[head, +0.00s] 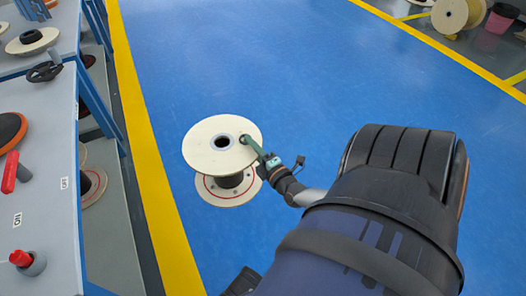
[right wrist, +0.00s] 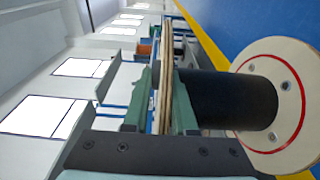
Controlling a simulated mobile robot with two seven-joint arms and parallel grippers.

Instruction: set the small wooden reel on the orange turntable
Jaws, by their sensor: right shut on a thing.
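The wooden reel (head: 205,152) has pale round flanges, a black core and a red ring on its lower flange. In the head view it hangs upright over the blue floor. My right gripper (head: 249,143) is shut on the rim of its upper flange. In the right wrist view the flange edge (right wrist: 164,75) stands between the two green fingers (right wrist: 162,105). The turntable (head: 10,130), a dark disc with an orange rim, is on the grey bench at the left edge, partly cut off. The reel is well apart from it. My left gripper is not in view.
The grey bench (head: 50,200) carries a red-handled lever (head: 10,172), a red button (head: 20,258) and a dark handwheel (head: 45,71). Another reel (head: 32,42) stands farther back. Open blue floor (head: 240,60) lies around the held reel, beyond a yellow stripe (head: 150,180).

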